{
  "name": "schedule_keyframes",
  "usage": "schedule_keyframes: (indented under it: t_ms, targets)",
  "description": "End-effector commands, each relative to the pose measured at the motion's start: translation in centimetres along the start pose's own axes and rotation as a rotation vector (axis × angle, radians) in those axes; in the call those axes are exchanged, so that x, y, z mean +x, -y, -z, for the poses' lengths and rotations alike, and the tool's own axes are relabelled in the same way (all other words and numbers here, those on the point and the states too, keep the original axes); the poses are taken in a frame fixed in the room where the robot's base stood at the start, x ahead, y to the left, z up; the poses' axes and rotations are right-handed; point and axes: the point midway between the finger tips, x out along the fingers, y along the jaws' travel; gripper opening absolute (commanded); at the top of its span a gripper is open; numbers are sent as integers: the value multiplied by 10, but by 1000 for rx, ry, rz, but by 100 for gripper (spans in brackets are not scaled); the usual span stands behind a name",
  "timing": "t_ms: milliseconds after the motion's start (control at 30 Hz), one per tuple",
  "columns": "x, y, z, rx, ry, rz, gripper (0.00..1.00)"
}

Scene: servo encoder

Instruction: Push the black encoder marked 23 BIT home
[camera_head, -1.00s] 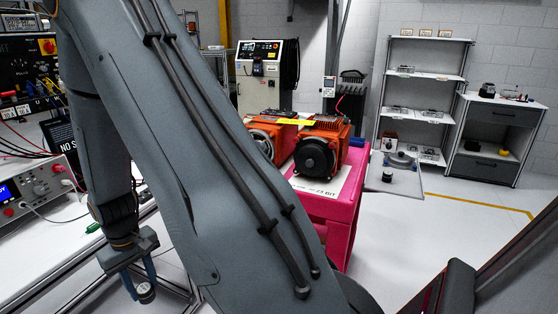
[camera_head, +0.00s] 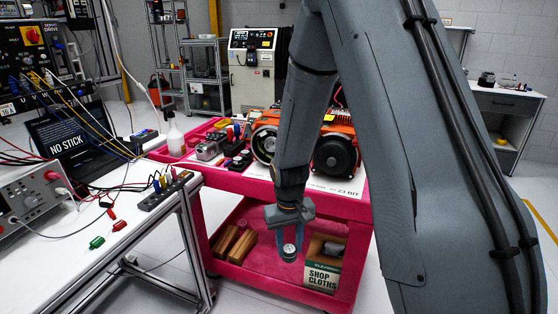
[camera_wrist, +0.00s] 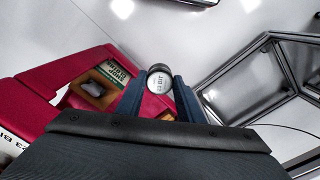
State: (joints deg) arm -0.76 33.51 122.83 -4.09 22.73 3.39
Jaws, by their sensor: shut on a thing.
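The encoder (camera_wrist: 159,80) is a small cylinder with a dark rim and a pale end face that reads 23 BIT in the wrist view. My gripper (camera_head: 289,248) is shut on it, one blue finger on each side. In the head view the encoder (camera_head: 289,254) hangs in front of the pink cart. Two orange motors stand on the cart top, above and behind my gripper. The right motor (camera_head: 336,154) has a black round end and a white card marked 23 BIT (camera_head: 347,190) before it. My arm partly hides the left motor (camera_head: 264,142).
The pink cart (camera_head: 345,208) carries loose parts on its top left. Its lower shelf holds wooden blocks (camera_head: 235,243) and a SHOP CLOTHS box (camera_head: 322,276). A white bench (camera_head: 150,237) with wires, plugs and an instrument stands at the left. Bare floor lies between bench and cart.

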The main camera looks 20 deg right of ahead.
Motion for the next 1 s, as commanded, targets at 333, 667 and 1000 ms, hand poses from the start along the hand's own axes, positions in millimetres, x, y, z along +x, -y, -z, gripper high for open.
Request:
schedule_keyframes:
  t_ms: [333,667,1000]
  targets:
    - [10,-20,-5,-48,-89,-147,5]
    - [11,-43,4,-51,-174,-290,5]
    - [-4,-79,59,-12,-363,-624,5]
